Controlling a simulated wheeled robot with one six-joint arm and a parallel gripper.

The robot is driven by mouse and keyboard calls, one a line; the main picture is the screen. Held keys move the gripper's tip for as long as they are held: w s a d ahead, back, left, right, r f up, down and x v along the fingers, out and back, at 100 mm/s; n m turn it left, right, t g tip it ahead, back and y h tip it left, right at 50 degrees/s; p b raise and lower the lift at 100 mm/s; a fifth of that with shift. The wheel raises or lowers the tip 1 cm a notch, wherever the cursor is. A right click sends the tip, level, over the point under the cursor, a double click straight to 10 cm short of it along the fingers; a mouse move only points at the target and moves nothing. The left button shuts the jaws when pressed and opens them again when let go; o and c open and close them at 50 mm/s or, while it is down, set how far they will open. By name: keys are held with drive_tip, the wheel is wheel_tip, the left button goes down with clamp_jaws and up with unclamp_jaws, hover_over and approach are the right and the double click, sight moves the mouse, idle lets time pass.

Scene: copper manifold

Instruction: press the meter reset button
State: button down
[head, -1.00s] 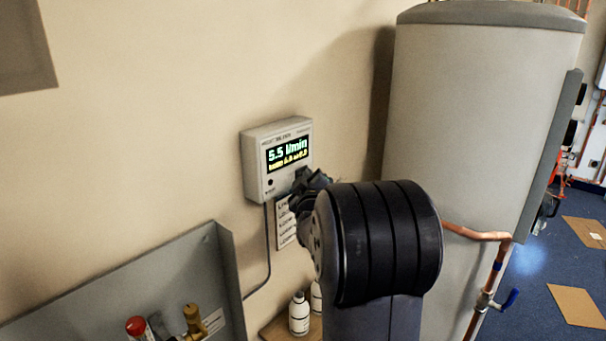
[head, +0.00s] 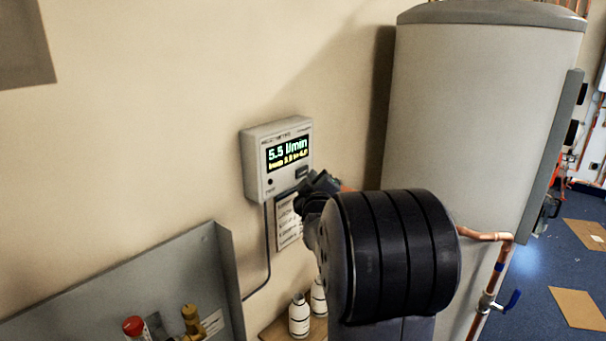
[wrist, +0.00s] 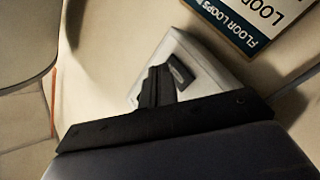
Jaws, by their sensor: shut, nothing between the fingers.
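The meter (head: 252,164) is a pale grey box on the wall, with a lit display (head: 287,154) reading 5.5 l/min above a smaller yellow line. A dark rectangular button (head: 302,172) shows at its lower right, and a small round dark spot (head: 270,182) at its lower left. My gripper (head: 312,190) is just below and right of the rectangular button, apparently a little apart from it. In the wrist view my shut, empty fingers (wrist: 157,84) point at the meter (wrist: 205,66), beside a dark rectangular button (wrist: 181,75). Whether they touch the face, I cannot tell.
A label sheet (head: 287,222) hangs below the meter, and a sign (wrist: 245,22) shows in the wrist view. A cable (head: 268,250) runs down the wall. A large grey cylinder (head: 470,110) stands at right, with copper pipe (head: 485,236). White bottles (head: 299,316) stand below.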

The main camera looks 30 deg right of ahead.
drive_tip(key=s, duration=0.1)
drive_tip(key=s+d+b, duration=0.1)
drive_tip(key=s, duration=0.1)
drive_tip(key=s+b, duration=0.1)
drive_tip(key=shift+s+d, duration=0.35)
drive_tip(key=shift+w, duration=0.1)
idle(0.4)
drive_tip(key=p, duration=0.1)
drive_tip(key=w+p, duration=0.1)
drive_tip(key=shift+w+a+r+p, duration=0.1)
drive_tip(key=shift+a+r+p, duration=0.1)
drive_tip(key=shift+r+p, duration=0.1)
drive_tip(key=p, duration=0.2)
drive_tip(key=shift+f+p, duration=0.1)
drive_tip(key=shift+p, duration=0.2)
